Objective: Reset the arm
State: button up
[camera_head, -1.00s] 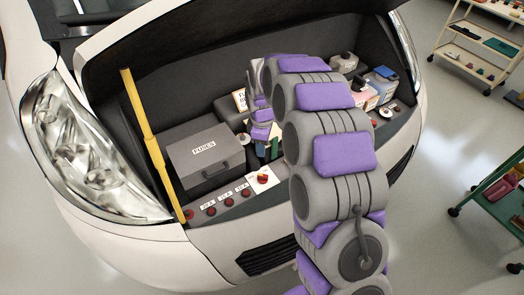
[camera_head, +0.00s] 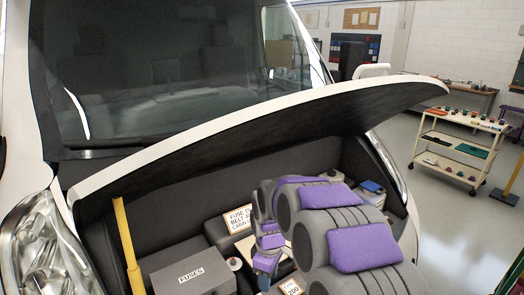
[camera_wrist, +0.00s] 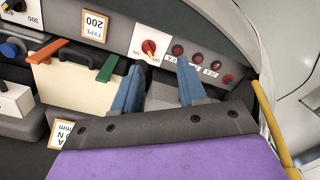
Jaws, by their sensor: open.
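My gripper (camera_wrist: 160,88) shows in the wrist view as two blue fingers held apart, with nothing between them. Its fingertips point toward a red rotary switch (camera_wrist: 149,46) on a white ON/OFF plate and do not visibly touch it. In the head view my gripper (camera_head: 266,264) hangs inside the open engine bay, right of the grey FUSES box (camera_head: 192,277). My purple and grey arm (camera_head: 350,240) arches over the bay and hides part of it.
The raised bonnet (camera_head: 270,125) spans above my arm. A yellow prop (camera_head: 127,245) stands at the left and also shows in the wrist view (camera_wrist: 272,125). A cream box (camera_wrist: 75,80) with orange and green levers lies left of my fingers. A trolley (camera_head: 460,145) stands at the right.

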jog(key=s+d+r+m+b, duration=0.1)
jog(key=s+d+r+m, duration=0.25)
jog(key=s, duration=0.45)
jog(key=s+d+r+m, duration=0.3)
jog(key=s+d, duration=0.2)
jog(key=s, duration=0.3)
jog(key=s+d+m, duration=0.2)
jog(key=s+m, duration=0.1)
jog(key=s, duration=0.6)
jog(key=s+d+f+m+g+b, duration=0.1)
jog(key=s+d+m, duration=0.1)
jog(key=s, duration=0.7)
jog(key=shift+s+f+m+b, duration=0.2)
jog(key=shift+m+b, duration=0.1)
jog(key=shift+m, duration=0.55)
